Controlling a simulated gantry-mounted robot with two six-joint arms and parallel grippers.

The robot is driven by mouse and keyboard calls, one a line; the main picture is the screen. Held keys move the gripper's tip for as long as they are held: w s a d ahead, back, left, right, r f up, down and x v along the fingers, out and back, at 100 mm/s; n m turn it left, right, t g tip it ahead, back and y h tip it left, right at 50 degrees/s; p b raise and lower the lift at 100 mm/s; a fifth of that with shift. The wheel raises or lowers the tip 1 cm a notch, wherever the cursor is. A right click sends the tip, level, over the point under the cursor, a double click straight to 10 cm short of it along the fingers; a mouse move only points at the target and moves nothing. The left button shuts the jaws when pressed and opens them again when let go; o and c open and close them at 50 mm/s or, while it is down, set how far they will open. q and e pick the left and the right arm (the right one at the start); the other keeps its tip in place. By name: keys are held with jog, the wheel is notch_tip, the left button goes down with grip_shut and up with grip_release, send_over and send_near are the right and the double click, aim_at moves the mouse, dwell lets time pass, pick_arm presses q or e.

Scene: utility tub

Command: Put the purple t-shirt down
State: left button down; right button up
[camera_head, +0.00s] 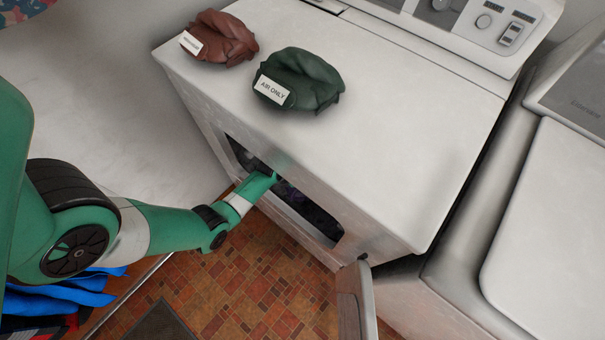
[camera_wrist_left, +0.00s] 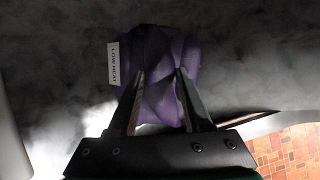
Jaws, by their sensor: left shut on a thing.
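The purple t-shirt (camera_wrist_left: 160,55) is a bundled purple cloth with a white "LOW HEAT" tag in the left wrist view. My left gripper (camera_wrist_left: 159,76) is shut on it, with a finger at each side of a fold. In the head view my left arm reaches through the open front of the white dryer (camera_head: 420,130). The gripper's fingers are hidden inside, and only a small dark purple patch of the t-shirt (camera_head: 288,193) shows beyond the wrist. Whether the t-shirt touches the drum is unclear. My right gripper is in neither view.
A brown bundled garment (camera_head: 222,38) and a green one tagged "AIR ONLY" (camera_head: 305,80) lie on the dryer top. The dryer door (camera_head: 357,300) hangs open at the right of the opening. Another white machine (camera_head: 550,230) stands to the right. Blue cloth (camera_head: 70,295) lies at lower left.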

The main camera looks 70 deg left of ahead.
pick_arm(q)
jog(key=shift+f, duration=0.35)
jog(key=shift+c, duration=1.6)
grip_release()
jog(key=shift+r, duration=0.1)
jog(key=shift+r, duration=0.4)
jog(key=p+v, duration=0.3)
jog(key=shift+w+r, duration=0.15)
jog(key=shift+r, duration=0.2)
jog(key=s+d+p, duration=0.1)
jog(key=s, duration=0.2)
jog(key=s+d+p, duration=0.1)
jog(key=s+p, duration=0.1)
jog(key=s, duration=0.2)
jog(key=s+d+p, duration=0.1)
jog(key=s, duration=0.3)
jog(key=shift+d+f+p, duration=0.1)
jog(key=shift+d+p, duration=0.1)
jog(key=shift+p, duration=0.1)
jog(key=shift+s+d+f, duration=0.1)
jog(key=shift+s+d, duration=0.05)
jog(key=shift+s, duration=0.25)
